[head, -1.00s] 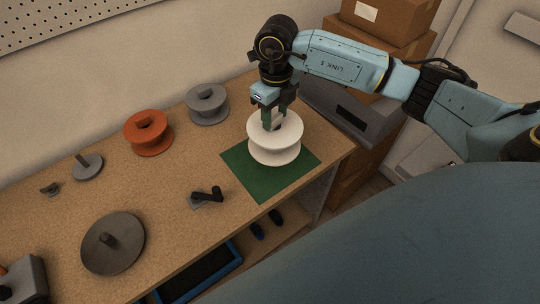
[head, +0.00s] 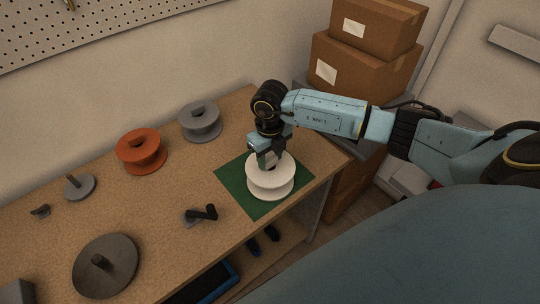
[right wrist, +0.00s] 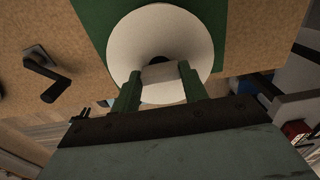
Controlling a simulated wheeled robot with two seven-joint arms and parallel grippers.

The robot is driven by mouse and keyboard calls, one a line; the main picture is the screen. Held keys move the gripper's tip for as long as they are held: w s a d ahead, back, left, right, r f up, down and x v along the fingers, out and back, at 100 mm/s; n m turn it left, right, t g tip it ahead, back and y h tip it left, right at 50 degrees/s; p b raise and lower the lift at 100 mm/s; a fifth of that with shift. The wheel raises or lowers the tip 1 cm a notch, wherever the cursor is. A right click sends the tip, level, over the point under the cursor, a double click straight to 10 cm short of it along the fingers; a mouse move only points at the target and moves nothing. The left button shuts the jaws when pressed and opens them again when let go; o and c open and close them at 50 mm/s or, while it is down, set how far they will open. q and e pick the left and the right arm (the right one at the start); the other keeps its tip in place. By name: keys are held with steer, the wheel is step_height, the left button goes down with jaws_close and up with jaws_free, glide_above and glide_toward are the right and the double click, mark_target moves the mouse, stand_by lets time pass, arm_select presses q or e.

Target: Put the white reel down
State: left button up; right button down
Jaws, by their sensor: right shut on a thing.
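The white reel (head: 271,184) stands upright over the green mat (head: 236,181) near the right end of the workbench. It looks to be on the mat or just above it; I cannot tell which. My right gripper (head: 269,163) comes from above and is shut on the white reel at its hub. In the right wrist view, the two green fingers (right wrist: 155,82) pinch a pale piece at the centre of the white reel (right wrist: 190,40). My left gripper is not in view.
An orange reel (head: 141,153) and a grey reel (head: 200,123) stand behind to the left. A small black crank (head: 203,214) lies left of the mat. A dark disc with a spindle (head: 105,267) sits at the front left. Cardboard boxes (head: 362,65) are stacked at the back right.

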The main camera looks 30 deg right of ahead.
steer(key=c, duration=0.8)
jaws_free()
steer(key=shift+f, duration=0.1)
steer(key=shift+o, duration=0.2)
step_height(320, 180, up, 12)
steer(key=shift+r, duration=0.2)
